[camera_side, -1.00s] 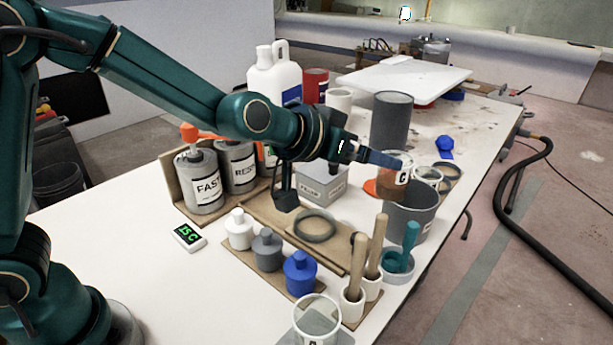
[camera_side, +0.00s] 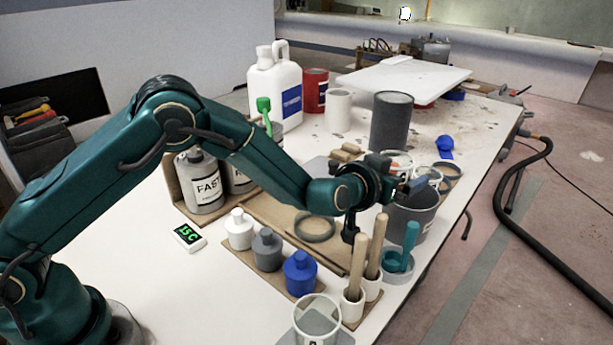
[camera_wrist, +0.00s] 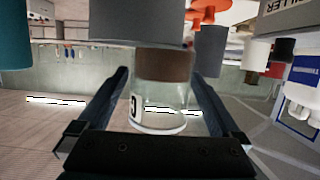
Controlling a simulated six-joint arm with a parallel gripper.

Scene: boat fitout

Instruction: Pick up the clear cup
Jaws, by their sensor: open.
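A clear cup (camera_wrist: 165,110) with brown contents and a label shows in the wrist view, framed between my two fingers. That view looks upside down. In the side view a clear cup rim (camera_side: 398,156) shows just behind my gripper (camera_side: 415,186), its lower part hidden. My gripper, also seen in the wrist view (camera_wrist: 158,78), is open and empty, close above the grey pot (camera_side: 408,222). Whether the fingers are around the cup or short of it I cannot tell. Another clear cup (camera_side: 317,316) stands at the front, and one more clear rim (camera_side: 428,173) is right of the gripper.
Wooden-handled tools (camera_side: 375,247) and a teal tool (camera_side: 410,240) stand upright near the gripper. A tall dark grey cylinder (camera_side: 390,122) is behind. Small bottles (camera_side: 300,273) stand on a board in front.

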